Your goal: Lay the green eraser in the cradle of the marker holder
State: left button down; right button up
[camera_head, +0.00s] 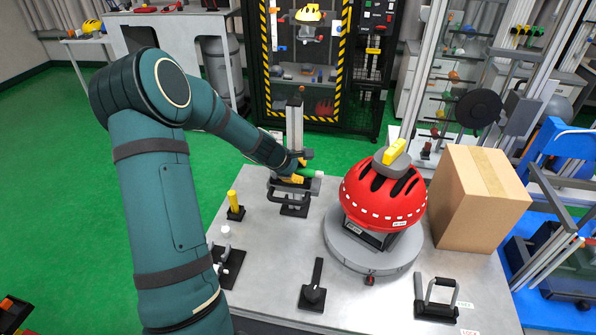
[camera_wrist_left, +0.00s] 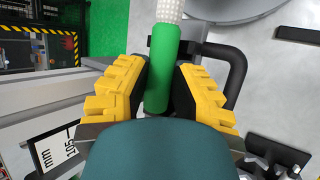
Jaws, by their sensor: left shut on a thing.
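The green eraser (camera_wrist_left: 164,62) is a green cylinder with a white textured end pointing up in the left wrist view. In the head view its green side (camera_head: 309,173) shows just right of my left gripper (camera_head: 297,173). My left gripper (camera_wrist_left: 158,90) is shut on it, with a yellow ribbed finger on each side. A dark looped bracket (camera_wrist_left: 237,68) lies right beside the eraser; I take it for part of the marker holder, but cannot tell whether the eraser touches it. The holder's cradle is not clearly visible. My right gripper is out of view.
A red helmet (camera_head: 378,200) with a yellow block (camera_head: 395,150) on top stands on a round grey platter (camera_head: 370,250), right of my gripper. A cardboard box (camera_head: 480,200) stands further right. A yellow post (camera_head: 235,204) stands left. A vertical grey column (camera_head: 295,125) rises behind my gripper.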

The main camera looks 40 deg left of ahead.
pick_arm(q)
jog(key=c, duration=0.8)
grip_release()
jog(key=v, duration=1.2)
jog(key=shift+r, duration=0.1)
